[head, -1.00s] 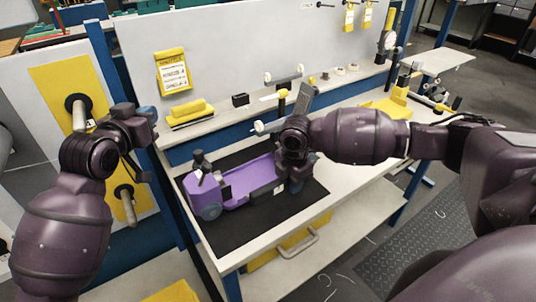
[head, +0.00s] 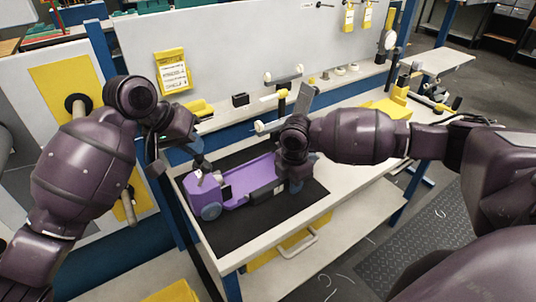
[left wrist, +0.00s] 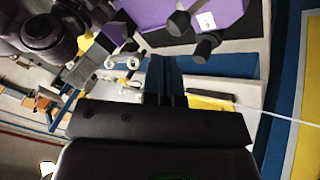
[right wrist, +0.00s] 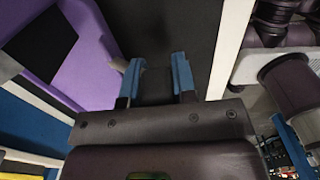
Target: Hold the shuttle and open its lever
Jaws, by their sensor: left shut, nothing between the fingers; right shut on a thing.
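The purple shuttle (head: 240,184) lies on a black mat (head: 245,228) on the bench. A black lever-like part (head: 197,163) stands at its left end. In the left wrist view, dark knobs (left wrist: 207,45) show beside the shuttle's purple body (left wrist: 225,12). My left gripper (head: 190,145) is above that end; its fingers (left wrist: 165,75) are together, empty, and appear apart from the knobs. My right gripper (head: 293,178) is at the shuttle's right end, shut on it. In the right wrist view its fingers (right wrist: 156,78) stand beside the purple body (right wrist: 75,50); the gripped part is unclear.
A grey back panel (head: 240,50) and a blue-fronted shelf with small tools rise behind the bench. A yellow block (head: 200,107) sits on that shelf. Yellow fixtures (head: 400,100) stand further right. The front of the mat is clear.

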